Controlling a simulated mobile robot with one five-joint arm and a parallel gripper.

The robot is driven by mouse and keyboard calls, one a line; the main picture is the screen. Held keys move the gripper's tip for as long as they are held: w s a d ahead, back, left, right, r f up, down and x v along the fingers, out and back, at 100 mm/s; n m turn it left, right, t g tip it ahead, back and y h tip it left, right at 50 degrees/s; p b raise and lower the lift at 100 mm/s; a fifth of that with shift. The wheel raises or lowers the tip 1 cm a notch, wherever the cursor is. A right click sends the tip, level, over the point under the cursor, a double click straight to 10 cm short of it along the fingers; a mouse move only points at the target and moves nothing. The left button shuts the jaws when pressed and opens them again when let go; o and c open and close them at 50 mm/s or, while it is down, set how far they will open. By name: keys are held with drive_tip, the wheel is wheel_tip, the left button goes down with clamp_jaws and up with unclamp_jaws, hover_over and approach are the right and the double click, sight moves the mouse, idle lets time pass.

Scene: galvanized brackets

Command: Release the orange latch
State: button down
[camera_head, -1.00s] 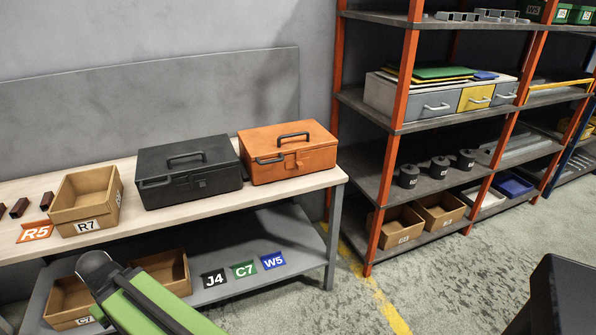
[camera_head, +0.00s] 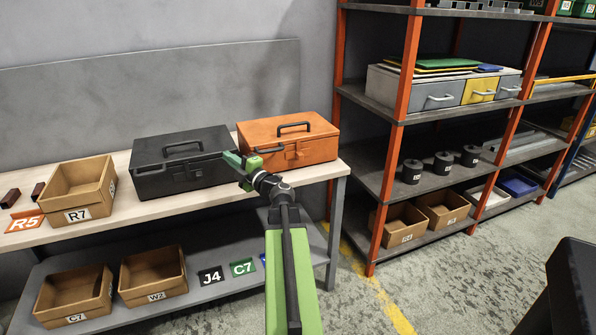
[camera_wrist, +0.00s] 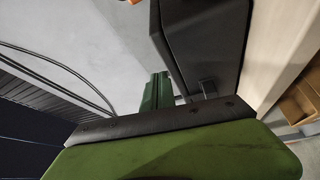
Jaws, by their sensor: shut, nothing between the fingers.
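The orange toolbox (camera_head: 318,146) sits closed on the workbench, with a black handle on its lid. Its orange latch (camera_head: 299,153) is on the front face, and a dark bar (camera_head: 268,150) shows left of it. My gripper (camera_head: 240,163) is shut and empty, in front of the gap between the orange toolbox and the black toolbox (camera_head: 165,177). It appears left of the latch, apart from it. In the wrist view a green finger (camera_wrist: 155,92) shows beside a dark box-like surface (camera_wrist: 205,40); the latch is not seen there.
The workbench (camera_head: 130,206) also bears a cardboard bin R7 (camera_head: 97,204) and dark red blocks (camera_head: 10,198). Cardboard bins (camera_head: 150,292) stand on the lower shelf. An orange-post rack (camera_head: 400,120) stands to the right. Floor between is clear.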

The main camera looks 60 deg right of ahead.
sight(300, 156)
drive_tip(key=s+d+f+g+h+b, duration=0.1)
drive_tip(key=s+d+f, duration=0.2)
drive_tip(key=s+d, duration=0.3)
drive_tip(key=s+d+f+g+b, duration=0.1)
drive_tip(key=s+d+f, duration=0.2)
drive_tip(key=s+d, duration=0.4)
drive_tip(key=s, duration=0.8)
drive_tip(key=shift+s+d+f+h, duration=0.25)
drive_tip(key=shift+d+f+h, duration=0.05)
drive_tip(key=shift+f+h, duration=0.1)
drive_tip(key=shift+r, duration=0.1)
drive_tip(key=x, duration=1)
drive_tip(key=shift+w+d, duration=0.2)
drive_tip(key=shift+d, duration=0.05)
drive_tip(key=shift+s+d, duration=1.4)
